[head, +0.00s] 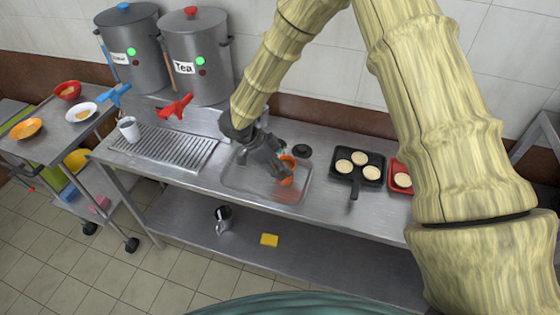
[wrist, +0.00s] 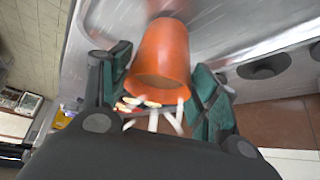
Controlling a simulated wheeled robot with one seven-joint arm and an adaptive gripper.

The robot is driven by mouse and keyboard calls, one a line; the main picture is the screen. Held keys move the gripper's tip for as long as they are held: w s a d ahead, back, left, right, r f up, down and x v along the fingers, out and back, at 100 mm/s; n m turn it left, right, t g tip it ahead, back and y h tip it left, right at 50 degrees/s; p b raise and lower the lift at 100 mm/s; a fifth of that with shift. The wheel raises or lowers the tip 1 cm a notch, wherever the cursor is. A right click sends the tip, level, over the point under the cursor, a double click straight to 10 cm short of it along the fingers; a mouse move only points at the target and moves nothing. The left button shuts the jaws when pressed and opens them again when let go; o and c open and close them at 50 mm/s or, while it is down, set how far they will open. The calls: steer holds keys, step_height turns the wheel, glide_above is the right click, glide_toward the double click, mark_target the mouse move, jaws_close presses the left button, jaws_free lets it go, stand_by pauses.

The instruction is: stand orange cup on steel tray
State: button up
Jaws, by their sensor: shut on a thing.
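The orange cup (head: 287,170) is between the fingers of my gripper (head: 277,165). My gripper is shut on it. In the wrist view the cup (wrist: 160,60) sits between the two dark green finger pads (wrist: 162,90), and it looks tilted in the head view. The shallow rectangular steel tray (head: 235,185) lies on the steel counter, below my gripper. The cup shows over the tray's right part. I cannot tell whether the cup touches the tray. My gripper hides part of the cup and of the tray's back.
Behind are two steel stockpots (head: 131,50) (head: 196,55) with blue and red taps. A white mug (head: 129,129) stands on the drip grate (head: 172,148) at left. A black pan (head: 357,178) with several pale round pieces and a red tray (head: 398,188) are at right.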

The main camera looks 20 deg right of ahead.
steer(key=shift+f, duration=0.1)
steer(key=shift+f, duration=0.2)
steer(key=o, duration=1.1)
steer(key=shift+o, duration=0.2)
steer(key=shift+r, duration=0.1)
steer(key=b+v, duration=0.3)
steer(key=v, duration=0.9)
steer(key=shift+b, duration=0.3)
steer(key=shift+r, duration=0.15)
